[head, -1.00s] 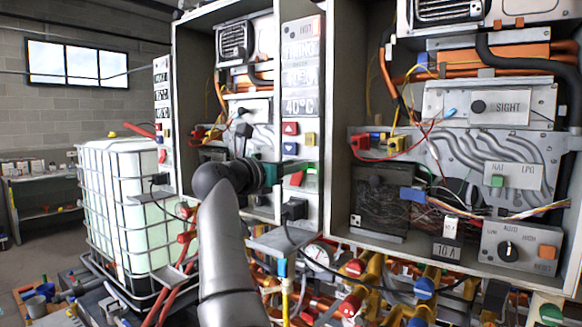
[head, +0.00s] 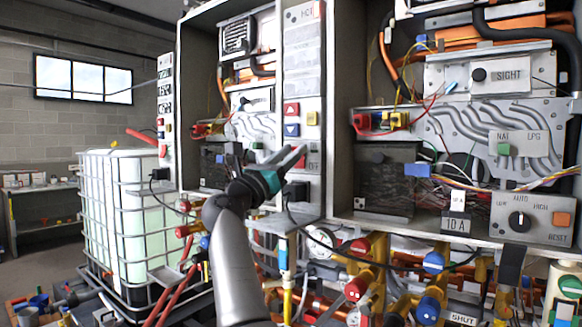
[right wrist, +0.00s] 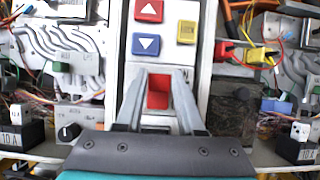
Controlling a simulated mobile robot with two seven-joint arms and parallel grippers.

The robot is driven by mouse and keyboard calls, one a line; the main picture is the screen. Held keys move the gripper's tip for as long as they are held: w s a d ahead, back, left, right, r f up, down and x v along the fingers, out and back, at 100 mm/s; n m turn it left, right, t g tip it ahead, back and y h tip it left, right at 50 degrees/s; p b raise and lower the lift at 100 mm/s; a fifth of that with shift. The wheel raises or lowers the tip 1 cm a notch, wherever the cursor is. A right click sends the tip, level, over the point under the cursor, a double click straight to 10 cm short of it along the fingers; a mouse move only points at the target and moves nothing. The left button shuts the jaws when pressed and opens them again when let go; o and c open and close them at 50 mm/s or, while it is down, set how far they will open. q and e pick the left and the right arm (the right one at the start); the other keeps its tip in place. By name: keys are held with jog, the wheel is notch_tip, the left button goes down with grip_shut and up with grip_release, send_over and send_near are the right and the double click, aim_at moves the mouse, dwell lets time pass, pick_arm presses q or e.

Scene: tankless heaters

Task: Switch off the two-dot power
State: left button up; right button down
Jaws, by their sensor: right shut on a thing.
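The red power switch (right wrist: 158,92) sits low on a pale control panel (head: 305,75), below the arrow buttons. Small dark marks (head: 293,15) at the panel's top are too small to count. My right gripper (head: 293,157) reaches this panel from below left. In the right wrist view its two fingers (right wrist: 158,76) stand on either side of the red switch, shut on it. The switch is mostly hidden by the fingers in the head view. The panel's display windows (head: 303,58) look blank. My left gripper is not in view.
Above the switch are a red up button (right wrist: 149,10), a blue down button (right wrist: 146,44) and a yellow button (right wrist: 187,32). A black plug (head: 297,191) with a cable is just below. Open heater cabinets with wires stand on both sides; pipes and valves crowd below.

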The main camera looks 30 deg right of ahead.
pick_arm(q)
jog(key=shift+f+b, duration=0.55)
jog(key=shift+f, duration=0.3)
pick_arm(e)
jog(key=shift+f+h, duration=0.2)
jog(key=shift+h, duration=0.2)
jog(key=shift+t, duration=0.3)
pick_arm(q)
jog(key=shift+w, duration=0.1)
pick_arm(e)
jog(key=c, duration=0.5)
grip_release()
jog(key=shift+a, duration=0.1)
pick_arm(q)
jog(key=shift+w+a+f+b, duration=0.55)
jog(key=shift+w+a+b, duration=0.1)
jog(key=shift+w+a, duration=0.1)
pick_arm(e)
jog(key=shift+v, duration=7.55)
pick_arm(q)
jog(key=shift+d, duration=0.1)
pick_arm(e)
jog(key=shift+r, duration=0.1)
